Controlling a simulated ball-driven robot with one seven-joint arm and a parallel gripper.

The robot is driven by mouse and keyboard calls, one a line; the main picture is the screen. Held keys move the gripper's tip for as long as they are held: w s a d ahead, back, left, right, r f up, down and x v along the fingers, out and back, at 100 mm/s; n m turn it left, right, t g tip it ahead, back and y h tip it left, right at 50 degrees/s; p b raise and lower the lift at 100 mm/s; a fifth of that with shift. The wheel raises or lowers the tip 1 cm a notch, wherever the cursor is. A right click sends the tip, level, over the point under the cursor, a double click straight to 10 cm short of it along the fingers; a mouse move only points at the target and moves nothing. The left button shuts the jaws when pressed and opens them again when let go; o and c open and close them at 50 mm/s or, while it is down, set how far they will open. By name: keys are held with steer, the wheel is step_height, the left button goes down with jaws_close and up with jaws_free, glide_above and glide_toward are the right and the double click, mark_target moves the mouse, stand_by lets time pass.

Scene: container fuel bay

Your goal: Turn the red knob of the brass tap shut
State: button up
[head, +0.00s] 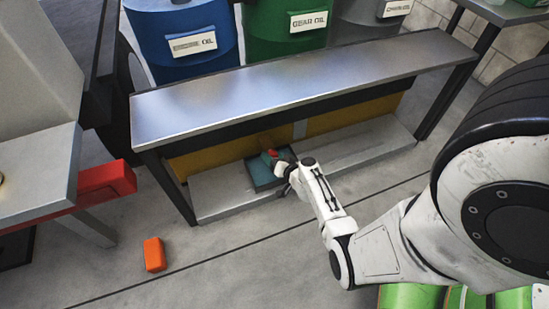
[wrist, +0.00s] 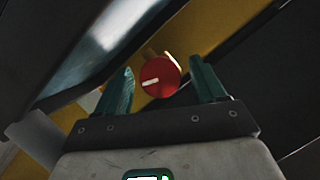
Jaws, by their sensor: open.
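The red knob (wrist: 160,77) shows in the wrist view as a round face with a short white bar, nearly level. A little of the brass tap (wrist: 149,53) shows behind it; the rest is hidden. My gripper (wrist: 163,68) is open, with one green finger on each side of the knob and visible gaps between. I cannot tell how deep the fingers reach around it. In the head view the knob (head: 271,153) is a small red spot under the bench, just beyond my gripper (head: 279,165), above a dark teal tray (head: 258,180).
The metal bench top (head: 300,85) overhangs my gripper, above a lower shelf (head: 220,196) and yellow back panel (head: 215,158). Blue (head: 180,20), green (head: 285,20) and grey drums stand behind. An orange block (head: 154,255) lies on open floor at left.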

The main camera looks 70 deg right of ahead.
steer(key=p+v, duration=0.2)
steer(key=v, duration=0.9)
steer(key=shift+p, duration=0.3)
steer(key=shift+w, duration=0.15)
